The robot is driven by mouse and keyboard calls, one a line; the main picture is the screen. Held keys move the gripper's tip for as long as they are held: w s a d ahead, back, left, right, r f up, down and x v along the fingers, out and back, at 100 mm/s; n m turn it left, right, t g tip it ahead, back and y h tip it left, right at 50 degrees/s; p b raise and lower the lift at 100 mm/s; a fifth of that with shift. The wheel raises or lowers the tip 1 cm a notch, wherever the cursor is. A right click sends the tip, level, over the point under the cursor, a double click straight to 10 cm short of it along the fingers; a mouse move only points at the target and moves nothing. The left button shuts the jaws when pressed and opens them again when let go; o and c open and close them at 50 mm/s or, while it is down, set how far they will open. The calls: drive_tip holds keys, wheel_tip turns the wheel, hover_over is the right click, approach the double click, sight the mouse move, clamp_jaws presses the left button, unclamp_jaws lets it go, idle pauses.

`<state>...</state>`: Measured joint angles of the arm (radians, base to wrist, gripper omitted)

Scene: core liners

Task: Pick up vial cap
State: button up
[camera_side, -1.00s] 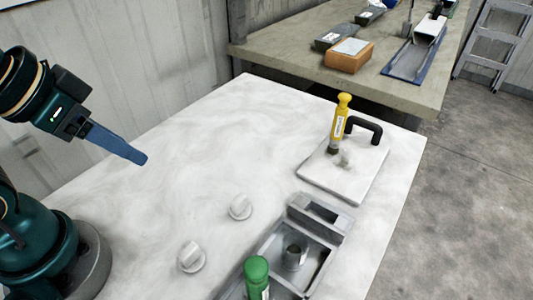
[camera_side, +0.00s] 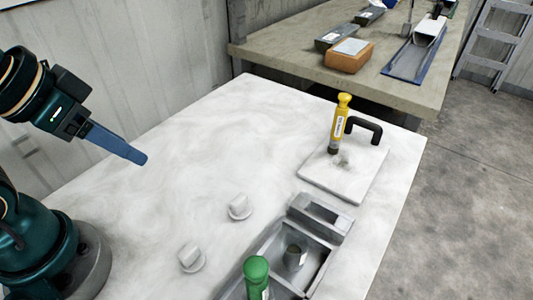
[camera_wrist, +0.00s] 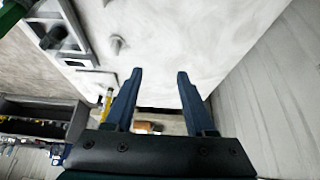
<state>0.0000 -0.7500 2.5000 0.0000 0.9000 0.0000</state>
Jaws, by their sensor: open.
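Two small pale grey caps with raised grips lie apart on the white table, one cap (camera_side: 240,207) nearer the middle and the other cap (camera_side: 191,257) nearer the front. One cap also shows in the wrist view (camera_wrist: 117,44), left of the fingers. My gripper (camera_side: 138,157) is raised at the left of the table, well away from both caps. In the wrist view my gripper (camera_wrist: 160,73) has its two blue fingers apart with nothing between them.
A yellow vial (camera_side: 340,122) stands on a pale slab (camera_side: 345,185) with a black handle (camera_side: 366,127).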

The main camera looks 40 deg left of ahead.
drive_tip(key=n+g, duration=0.1)
drive_tip(key=g, duration=0.3)
hover_over(239, 198)
drive_tip(key=a, duration=0.3)
wheel_tip(239, 198, down, 4)
drive_tip(key=shift+m+g, duration=0.5)
drive_tip(key=shift+g, duration=0.3)
drive_tip(key=d+f, duration=0.1)
drive_tip(key=f, duration=0.1)
drive_tip(key=d+f, duration=0.2)
drive_tip(key=f, duration=0.1)
drive_tip(key=shift+f, duration=0.35)
drive_tip(key=shift+s+f, duration=0.1)
drive_tip(key=shift+f, duration=2.5)
clamp_jaws()
